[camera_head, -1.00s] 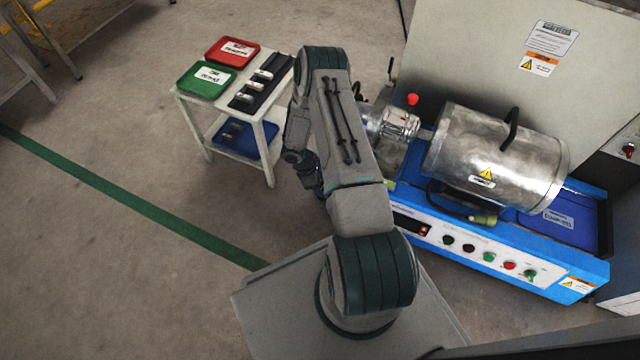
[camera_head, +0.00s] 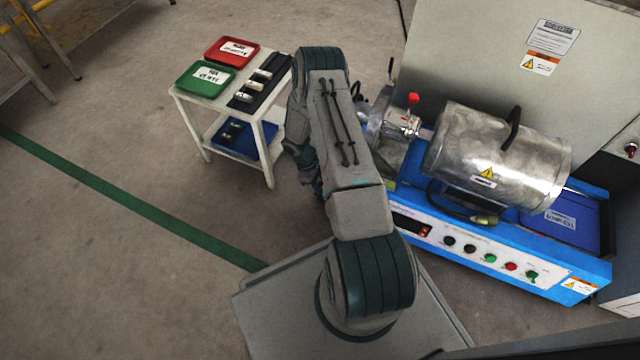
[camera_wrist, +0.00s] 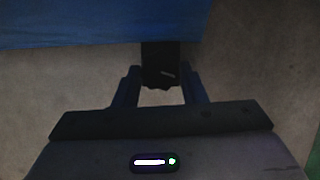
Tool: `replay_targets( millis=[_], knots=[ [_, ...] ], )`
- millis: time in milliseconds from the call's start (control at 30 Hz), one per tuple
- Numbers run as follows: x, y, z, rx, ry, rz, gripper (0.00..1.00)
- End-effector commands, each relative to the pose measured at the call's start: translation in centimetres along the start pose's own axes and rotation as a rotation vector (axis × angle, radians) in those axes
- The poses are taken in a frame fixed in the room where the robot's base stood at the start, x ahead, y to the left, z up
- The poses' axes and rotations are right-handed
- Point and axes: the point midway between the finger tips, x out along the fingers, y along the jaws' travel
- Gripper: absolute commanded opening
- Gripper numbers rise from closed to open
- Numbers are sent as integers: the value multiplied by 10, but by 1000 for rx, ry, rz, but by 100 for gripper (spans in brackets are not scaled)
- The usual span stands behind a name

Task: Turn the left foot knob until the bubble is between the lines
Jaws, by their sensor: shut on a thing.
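In the wrist view, a dark foot knob (camera_wrist: 160,66) with a small pale mark sits below the edge of the blue machine base (camera_wrist: 85,25). My gripper (camera_wrist: 160,84) is shut on it, one finger on each side. In the head view, my own arm hides the gripper and the knob. The blue machine (camera_head: 470,262) stands on the floor at the right. I cannot make out a bubble or its lines in either view.
A metal drum (camera_head: 495,155) sits on top of the machine. A white trolley (camera_head: 195,112) with a green tray (camera_head: 206,78) and a red tray (camera_head: 231,50) stands left of my arm. The floor at the left is open, with a green line (camera_head: 130,200).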

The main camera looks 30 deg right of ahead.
Motion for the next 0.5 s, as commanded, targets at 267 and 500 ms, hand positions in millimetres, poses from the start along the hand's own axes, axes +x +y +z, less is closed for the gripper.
replay_targets(
  millis=[267, 500],
  knots=[
    [0, 0, 1, 25, -2, -12, 15],
    [0, 0, 1, 25, -2, -11, 59]
  ],
)
